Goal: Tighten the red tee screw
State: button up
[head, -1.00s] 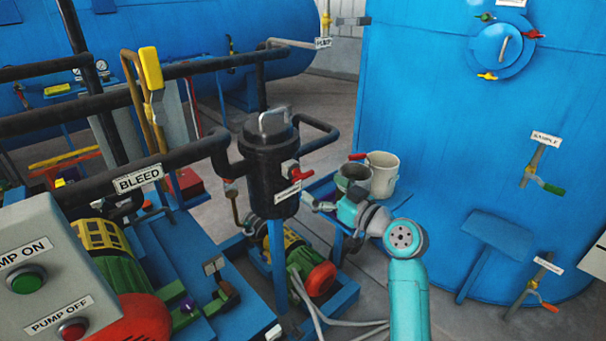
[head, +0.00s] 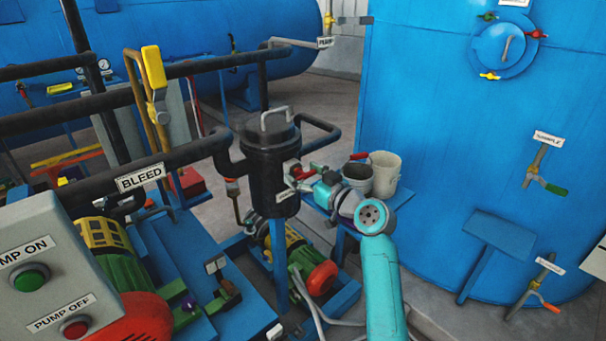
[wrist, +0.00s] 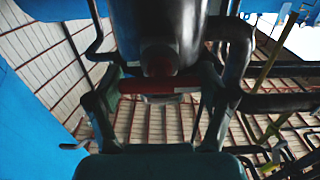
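A red tee-shaped handle (head: 303,172) sits on the side of the black upright vessel (head: 268,165). In the wrist view the red crossbar (wrist: 158,85) lies level below a round stub, between my fingertips. My gripper (head: 298,182) is right at this handle, with one finger on each side of the bar in the wrist view (wrist: 160,92). The fingers are spread apart; whether they touch the bar ends cannot be told. Another red tee screw (head: 534,34) is on the round hatch (head: 502,48) of the blue tank, far from my gripper.
Two buckets (head: 384,172) stand on a blue shelf just right of my gripper. A dark pipe (head: 318,140) curves beside the vessel. Pumps (head: 310,265) stand below. The control box (head: 45,270) is at the lower left. Open floor shows behind the vessel.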

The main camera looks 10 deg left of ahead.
jog(key=c, duration=0.5)
